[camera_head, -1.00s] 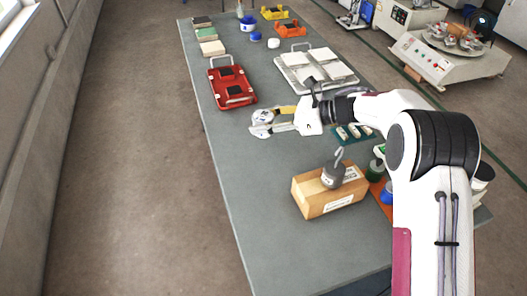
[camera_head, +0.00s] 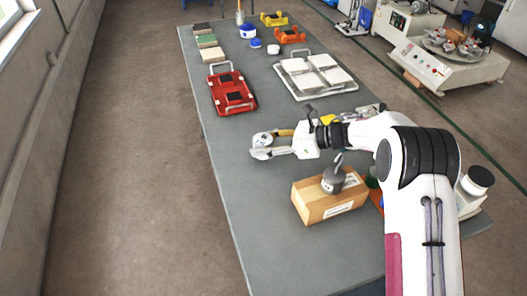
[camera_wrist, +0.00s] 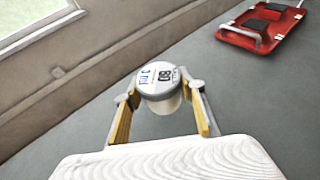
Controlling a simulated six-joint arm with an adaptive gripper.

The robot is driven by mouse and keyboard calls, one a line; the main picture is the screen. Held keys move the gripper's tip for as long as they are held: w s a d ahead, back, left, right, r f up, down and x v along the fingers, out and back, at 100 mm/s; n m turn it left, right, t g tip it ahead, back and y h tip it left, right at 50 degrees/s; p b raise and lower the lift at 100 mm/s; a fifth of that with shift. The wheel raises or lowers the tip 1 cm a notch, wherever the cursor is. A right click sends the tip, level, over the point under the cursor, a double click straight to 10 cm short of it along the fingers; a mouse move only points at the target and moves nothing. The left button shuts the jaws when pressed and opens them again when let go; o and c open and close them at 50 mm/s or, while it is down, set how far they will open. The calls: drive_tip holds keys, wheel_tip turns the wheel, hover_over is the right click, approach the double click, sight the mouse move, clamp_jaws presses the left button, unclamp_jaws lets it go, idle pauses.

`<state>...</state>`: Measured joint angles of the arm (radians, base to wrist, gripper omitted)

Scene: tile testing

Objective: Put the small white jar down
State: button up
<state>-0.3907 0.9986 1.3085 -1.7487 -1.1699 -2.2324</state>
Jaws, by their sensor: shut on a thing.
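The small white jar (camera_wrist: 158,84) is between the two yellow-padded fingers of my gripper (camera_wrist: 160,100) in the wrist view. In the head view my gripper (camera_head: 271,145) is shut on the jar (camera_head: 262,139) above the left part of the grey table (camera_head: 226,140). The gripper covers part of the jar there. I cannot tell whether the jar's base touches the table.
A red tool (camera_head: 231,92) lies behind the gripper. A white tray with pale tiles (camera_head: 283,68) stands at the back right. A cardboard box (camera_head: 312,206) with a grey weight (camera_head: 333,182) on it is in front. Table to the left and front of the gripper is clear.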

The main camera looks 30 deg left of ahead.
drive_tip(key=shift+f, duration=1.65)
drive_tip(key=shift+f, duration=0.2)
drive_tip(key=o, duration=1.2)
drive_tip(key=shift+r, duration=0.1)
drive_tip(key=shift+r, duration=0.1)
drive_tip(key=v, duration=1.2)
